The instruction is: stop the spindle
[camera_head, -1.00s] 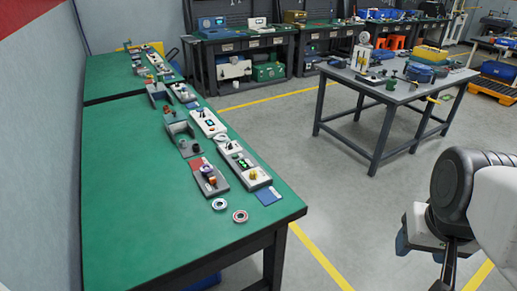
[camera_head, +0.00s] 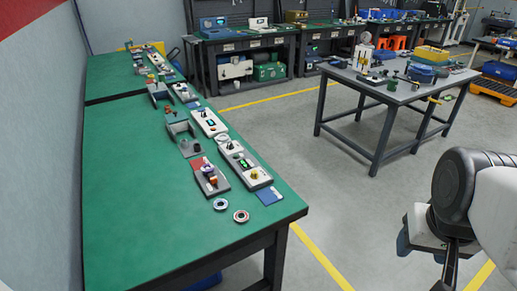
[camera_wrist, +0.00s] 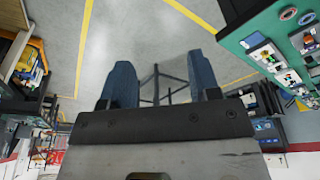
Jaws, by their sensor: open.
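A grey rig (camera_head: 211,179) with a small upright purple and orange part stands near the front right of the green bench; it may be the spindle, but I cannot tell whether it turns.
The green bench (camera_head: 135,210) has a clear left half. Two metallic rings (camera_head: 241,216) and a blue card (camera_head: 269,196) lie near its front right. Another pale box (camera_head: 208,122) lies farther back. A grey table (camera_head: 395,92) with equipment stands right, across open floor.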

